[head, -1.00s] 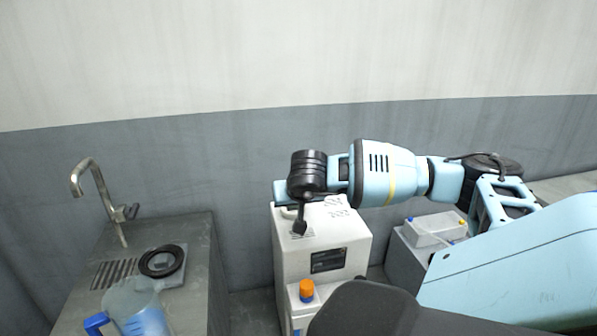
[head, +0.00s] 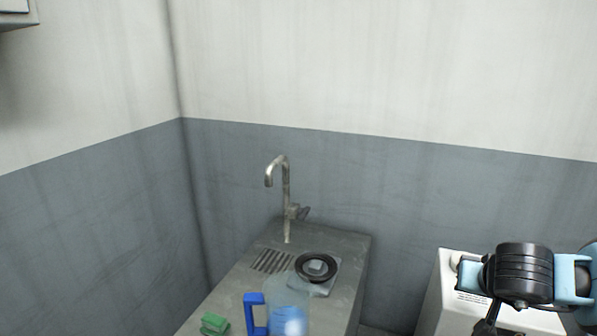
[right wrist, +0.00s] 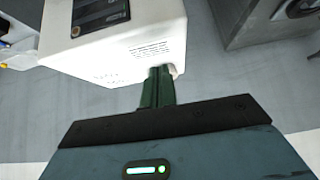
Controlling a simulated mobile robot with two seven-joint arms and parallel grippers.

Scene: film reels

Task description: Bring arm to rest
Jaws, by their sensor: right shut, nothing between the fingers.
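My right arm shows at the lower right edge of the head view, with its black wrist and pale blue links. My right gripper (head: 487,326) points down there in front of a white machine (head: 455,290), partly cut off by the bottom edge. In the right wrist view the dark green fingers of my right gripper (right wrist: 158,74) are together with nothing between them. They overlap the lower edge of the white machine (right wrist: 115,50) in that view; I cannot tell whether they touch it. My left gripper is in neither view.
A grey counter (head: 345,262) stands left of the machine, with a tap (head: 286,205), a black ring (head: 316,267), a clear jug with blue handle (head: 288,300) and a green item (head: 215,323). Clear grey floor (right wrist: 215,75) shows beside the machine in the right wrist view.

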